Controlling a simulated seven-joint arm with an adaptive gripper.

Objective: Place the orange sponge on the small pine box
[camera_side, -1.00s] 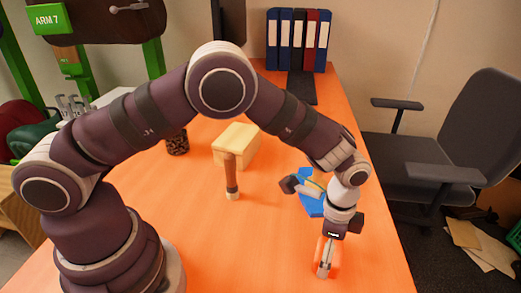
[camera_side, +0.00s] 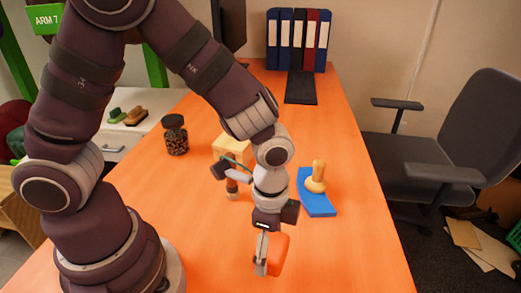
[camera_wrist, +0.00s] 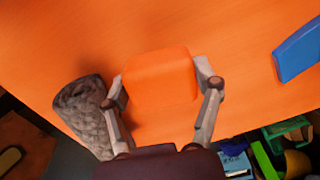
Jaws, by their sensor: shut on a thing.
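My gripper (camera_side: 264,262) is low in the front middle of the side view, pointing down, shut on the orange sponge (camera_side: 280,252). In the wrist view the sponge (camera_wrist: 160,76) sits between the two fingers of my gripper (camera_wrist: 162,86). The sponge's colour is close to the tabletop's, and its height above the table is hard to judge. The small pine box (camera_side: 229,147) stands farther back and a little left of my gripper. My wrist and a wooden-handled thing (camera_side: 232,187) in front of it cover part of it.
A blue mat (camera_side: 318,207) with a wooden-knobbed thing (camera_side: 317,178) on it lies right of my wrist. A dark-filled jar (camera_side: 175,136) stands back left. Binders (camera_side: 297,40) stand at the far end. A mottled grey thing (camera_wrist: 84,112), unclear, shows in the wrist view.

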